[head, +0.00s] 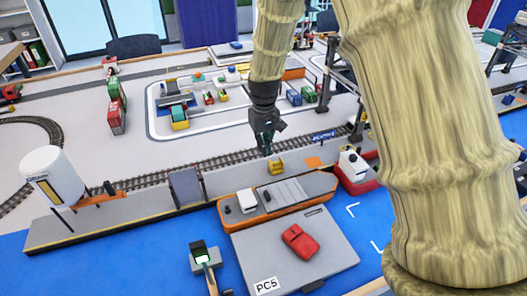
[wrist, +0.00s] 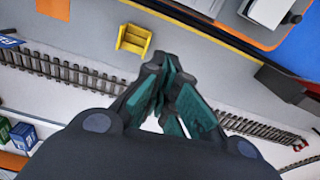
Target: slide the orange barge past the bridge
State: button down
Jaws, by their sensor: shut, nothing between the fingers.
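The orange barge (head: 284,192), with a grey deck and a white cabin, lies against the grey quay in the head view. Part of an orange hull with a white block (wrist: 270,12) shows at the top right of the wrist view. My gripper (head: 266,149) is shut and empty, pointing down behind the barge, near the rail track and apart from the hull. In the wrist view its fingertips (wrist: 163,60) meet below a yellow piece. A grey slab marked PC5 (head: 330,252) with a red car lies in front of the barge; I cannot tell whether it is the bridge.
The small yellow piece (head: 276,166) stands on the quay between my gripper and the barge. A red and white boat (head: 355,172) lies to the barge's right. A white tank (head: 53,178) stands at left.

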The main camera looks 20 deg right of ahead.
aim_at(269, 182)
notch_tip(269, 182, down, 9)
jog(key=shift+r+p, duration=0.1)
jog(key=shift+p, duration=0.5)
jog(key=s, duration=0.3)
jog(key=shift+d+p, duration=0.2)
jog(key=shift+p, duration=0.2)
jog(key=shift+s, duration=0.45)
jog(key=shift+s, duration=0.15)
jog(key=shift+s+d+p, duration=0.2)
jog(key=shift+s+p, duration=0.3)
jog(key=shift+s, duration=0.55)
jog(key=shift+w, duration=0.1)
